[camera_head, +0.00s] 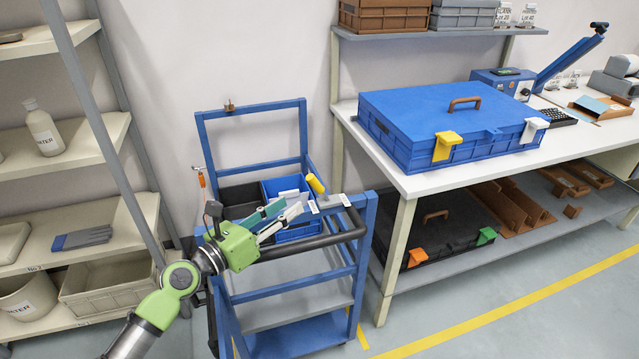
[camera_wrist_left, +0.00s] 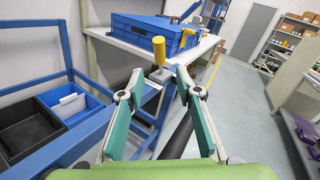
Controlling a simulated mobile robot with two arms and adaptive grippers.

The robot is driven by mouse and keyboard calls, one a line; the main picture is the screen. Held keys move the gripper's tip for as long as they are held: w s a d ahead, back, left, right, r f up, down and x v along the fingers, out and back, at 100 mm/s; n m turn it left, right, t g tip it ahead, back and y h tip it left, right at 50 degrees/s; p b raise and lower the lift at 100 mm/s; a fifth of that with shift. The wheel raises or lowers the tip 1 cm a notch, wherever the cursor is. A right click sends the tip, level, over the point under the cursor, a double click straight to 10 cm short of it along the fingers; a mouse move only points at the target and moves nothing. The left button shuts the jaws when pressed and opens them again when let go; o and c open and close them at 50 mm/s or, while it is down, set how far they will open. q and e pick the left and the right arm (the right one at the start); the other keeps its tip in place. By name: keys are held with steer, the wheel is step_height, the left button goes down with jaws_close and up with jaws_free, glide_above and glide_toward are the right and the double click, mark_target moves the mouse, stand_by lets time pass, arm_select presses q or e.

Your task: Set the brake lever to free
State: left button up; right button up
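The brake lever has a yellow knob (camera_head: 316,184) and sits on a grey plate with white labels (camera_head: 332,201) beside the blue cart's black handle. The lever leans up and to the left in the head view. In the left wrist view the yellow knob (camera_wrist_left: 159,48) stands upright in the gap between the fingers, seemingly just beyond the tips. My left gripper (camera_head: 291,204) is open and empty, close to the left of the lever; it also shows in the left wrist view (camera_wrist_left: 161,84). I see no contact with the lever. The label text is too small to read.
The blue cart (camera_head: 252,106) carries a blue bin (camera_head: 285,188) and a black bin (camera_wrist_left: 27,129). A white workbench (camera_head: 401,182) with a blue case (camera_head: 440,115) stands right of it. Shelving (camera_head: 75,151) stands on the left. Open floor lies in front right.

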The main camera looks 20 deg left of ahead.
mark_target(315, 188)
arm_select(q)
steer(key=x, duration=0.9)
steer(key=shift+w+d+f, duration=0.1)
steer(key=shift+w+d, duration=0.05)
steer(key=shift+w, duration=0.2)
steer(key=shift+w+d, duration=0.15)
steer(key=shift+w, duration=0.15)
steer(key=shift+w+d, duration=0.15)
steer(key=shift+w, duration=0.15)
steer(key=shift+c, duration=1.1)
jaws_close()
arm_select(e)
steer(key=shift+s+a+r, duration=0.1)
steer(key=shift+r, duration=0.2)
